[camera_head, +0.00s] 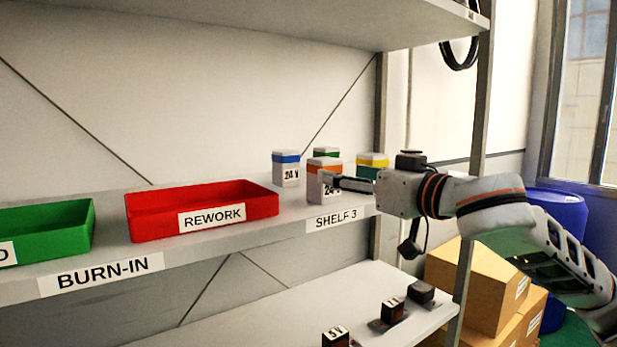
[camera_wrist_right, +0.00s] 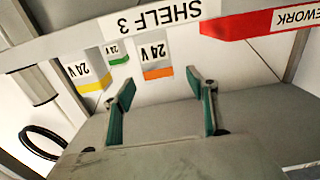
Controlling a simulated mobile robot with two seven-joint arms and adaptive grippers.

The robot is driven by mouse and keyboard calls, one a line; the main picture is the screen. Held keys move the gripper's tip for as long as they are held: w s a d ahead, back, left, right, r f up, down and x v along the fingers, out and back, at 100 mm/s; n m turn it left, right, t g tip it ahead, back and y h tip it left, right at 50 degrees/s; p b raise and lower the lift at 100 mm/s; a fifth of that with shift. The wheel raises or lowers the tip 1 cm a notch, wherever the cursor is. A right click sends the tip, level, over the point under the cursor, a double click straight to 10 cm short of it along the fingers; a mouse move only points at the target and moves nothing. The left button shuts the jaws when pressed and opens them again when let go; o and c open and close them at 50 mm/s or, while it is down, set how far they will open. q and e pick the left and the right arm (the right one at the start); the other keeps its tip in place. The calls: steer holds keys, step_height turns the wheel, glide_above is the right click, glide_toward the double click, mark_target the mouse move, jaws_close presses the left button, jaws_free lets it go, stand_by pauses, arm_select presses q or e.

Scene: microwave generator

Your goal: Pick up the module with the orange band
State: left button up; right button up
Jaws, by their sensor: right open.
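The module with the orange band (camera_head: 325,165) stands upright near the front of the shelf, a light block marked 24 V. My right gripper (camera_head: 334,181) reaches in from the right, its fingers overlapping the module's front in the head view. In the right wrist view, which is upside down, the orange-band module (camera_wrist_right: 156,53) lies ahead of the open fingers (camera_wrist_right: 163,82), roughly centred between their tips. The fingers show empty, with the module beyond them. My left gripper is not in view.
Modules with blue (camera_head: 286,170), green (camera_head: 327,152) and yellow (camera_head: 373,160) bands stand close by. A red REWORK bin (camera_head: 150,224) and a green bin (camera_head: 60,238) are left along the shelf. A metal post (camera_head: 475,190) stands right. A lower shelf (camera_head: 290,310) holds dark modules.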

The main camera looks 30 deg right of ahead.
mark_target(332, 170)
steer(key=shift+w, duration=0.8)
steer(key=shift+w+r+p, duration=0.15)
steer(key=shift+w+p, duration=0.2)
steer(key=shift+w, duration=0.05)
steer(key=shift+w+a, duration=0.1)
steer(key=shift+w, duration=0.3)
steer(key=w, duration=0.4)
steer(key=shift+w+f+p, duration=0.2)
steer(key=shift+p, duration=0.1)
steer(key=shift+w, duration=0.2)
steer(key=c, duration=1.4)
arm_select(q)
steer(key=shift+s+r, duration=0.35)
